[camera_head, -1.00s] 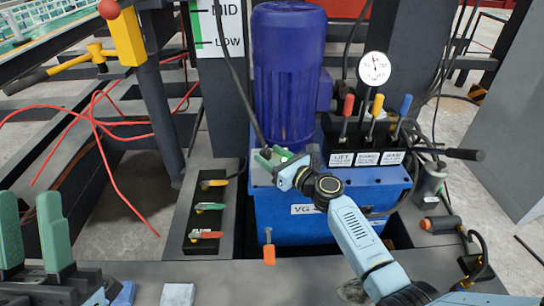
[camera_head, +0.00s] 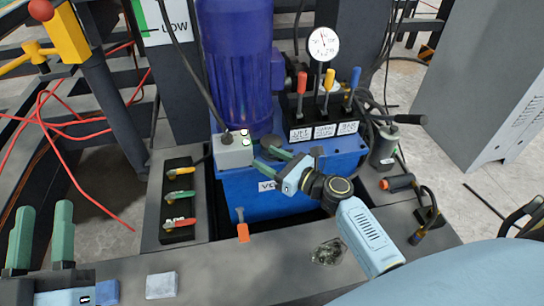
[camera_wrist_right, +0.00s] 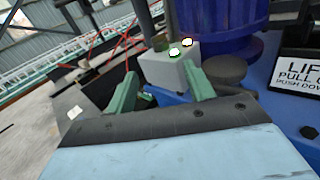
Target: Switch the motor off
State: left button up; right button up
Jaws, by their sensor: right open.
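A blue motor (camera_head: 235,70) stands upright on a blue power unit (camera_head: 300,190). A small grey switch box (camera_head: 234,153) sits at the motor's foot. My right gripper (camera_head: 264,160) is open and empty, just right of the box in the head view. In its wrist view the box lies beyond and between the green fingertips (camera_wrist_right: 160,82). My left gripper (camera_head: 42,222) is open and empty at the lower left.
A pressure gauge (camera_head: 323,44) and red, yellow and blue levers (camera_head: 327,80) stand right of the motor. Several small valves (camera_head: 179,197) are on the left. An orange-tipped handle (camera_head: 242,228) is in front. A black cable runs to the box.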

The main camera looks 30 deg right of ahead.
pick_arm(q)
jog(key=shift+w+f, duration=0.1)
jog(key=shift+f, duration=0.2)
pick_arm(e)
jog(key=shift+s+d, duration=0.15)
jog(key=shift+s, duration=0.15)
